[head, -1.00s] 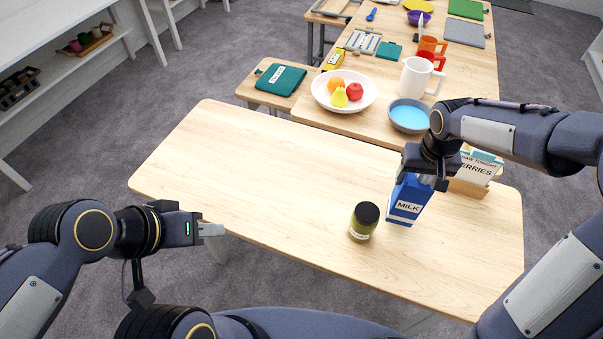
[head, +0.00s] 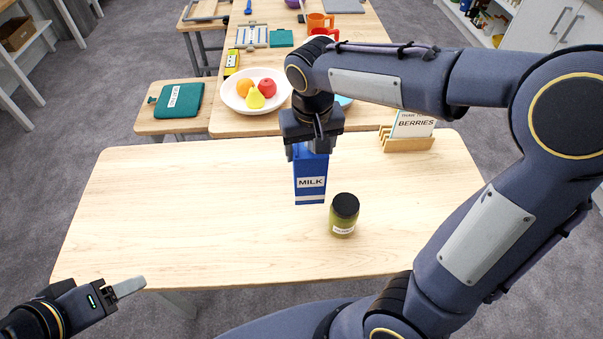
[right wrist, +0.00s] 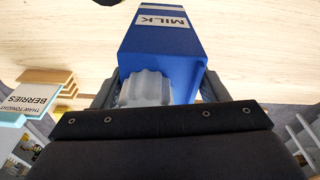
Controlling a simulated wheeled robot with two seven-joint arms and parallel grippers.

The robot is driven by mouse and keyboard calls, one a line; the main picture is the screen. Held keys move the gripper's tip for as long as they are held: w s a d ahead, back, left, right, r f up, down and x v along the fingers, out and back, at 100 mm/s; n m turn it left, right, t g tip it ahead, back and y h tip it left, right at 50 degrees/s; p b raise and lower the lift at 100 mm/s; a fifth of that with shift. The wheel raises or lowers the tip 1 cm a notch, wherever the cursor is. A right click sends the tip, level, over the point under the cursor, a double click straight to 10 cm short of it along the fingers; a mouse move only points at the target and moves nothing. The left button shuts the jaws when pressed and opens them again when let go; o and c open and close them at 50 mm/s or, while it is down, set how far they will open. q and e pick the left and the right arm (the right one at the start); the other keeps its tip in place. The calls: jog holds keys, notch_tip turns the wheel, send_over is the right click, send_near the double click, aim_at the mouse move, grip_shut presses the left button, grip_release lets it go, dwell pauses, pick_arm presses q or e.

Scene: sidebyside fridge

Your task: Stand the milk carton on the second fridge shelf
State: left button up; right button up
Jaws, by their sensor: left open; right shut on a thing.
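The blue milk carton (head: 311,184) is upright in the head view, over the near wooden table, with a white MILK label facing me. My right gripper (head: 311,146) is shut on its top from above. In the right wrist view the carton (right wrist: 160,50) sits between the fingers of my right gripper (right wrist: 155,88). I cannot tell whether its base touches the table. My left gripper (head: 130,288) is open and empty at the lower left, off the table's front edge. The fridge shelf cannot be made out in these frames.
A jar with a black lid (head: 344,214) stands close to the carton's right. A wooden holder with a BERRIES card (head: 412,128) is at the table's back right. The table's left half (head: 170,210) is clear. A fruit plate (head: 236,103) lies behind; white cabinets (head: 568,25) are far right.

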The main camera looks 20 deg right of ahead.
jog(key=shift+f, duration=2.9)
jog(key=shift+f, duration=0.15)
jog(key=o, duration=1.9)
